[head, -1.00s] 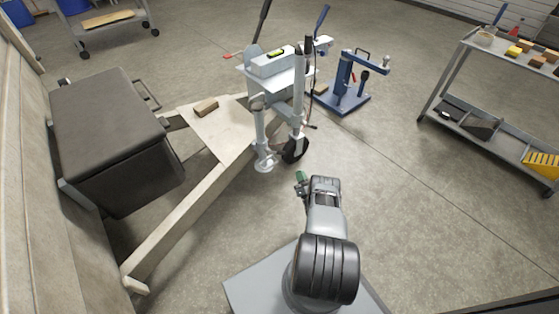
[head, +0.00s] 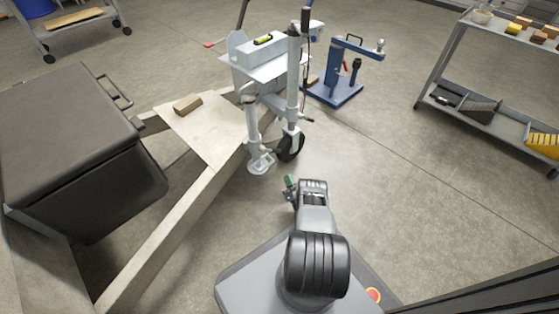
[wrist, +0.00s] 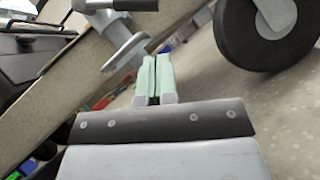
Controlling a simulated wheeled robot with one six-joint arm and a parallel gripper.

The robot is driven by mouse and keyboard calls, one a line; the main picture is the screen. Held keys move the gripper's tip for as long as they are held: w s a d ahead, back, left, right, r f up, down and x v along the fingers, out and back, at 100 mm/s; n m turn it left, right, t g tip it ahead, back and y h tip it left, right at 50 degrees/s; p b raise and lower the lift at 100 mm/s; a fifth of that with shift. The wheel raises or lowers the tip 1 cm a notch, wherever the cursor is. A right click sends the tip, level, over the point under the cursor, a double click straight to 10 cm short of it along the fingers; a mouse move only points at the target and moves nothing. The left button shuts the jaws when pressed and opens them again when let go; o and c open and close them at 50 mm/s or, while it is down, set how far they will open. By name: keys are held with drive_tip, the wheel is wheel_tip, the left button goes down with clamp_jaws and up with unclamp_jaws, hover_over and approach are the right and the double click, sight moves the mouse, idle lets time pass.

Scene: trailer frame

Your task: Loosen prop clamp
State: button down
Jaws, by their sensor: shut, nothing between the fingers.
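My gripper (head: 290,186) is low over the floor, in front of the trailer's drawbar, and a gap of floor separates it from the prop leg in the head view. In the wrist view its green fingers (wrist: 154,78) are together with nothing between them. The grey prop leg (head: 253,128) stands upright beside the drawbar, with a round foot (head: 261,161) at its bottom. A grey fitting (wrist: 126,52) lies just beyond the fingertips in the wrist view; contact cannot be judged. The prop clamp is too small to make out clearly.
The jockey wheel (head: 290,147) stands right of the prop leg and shows large in the wrist view (wrist: 262,32). The pale frame beam (head: 165,232) runs to the lower left. A blue stand (head: 335,88) is behind. Open floor (head: 410,180) lies to the right.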

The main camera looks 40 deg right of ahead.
drive_tip(key=x, duration=1)
drive_tip(key=shift+b, duration=0.3)
drive_tip(key=shift+d+r, duration=0.1)
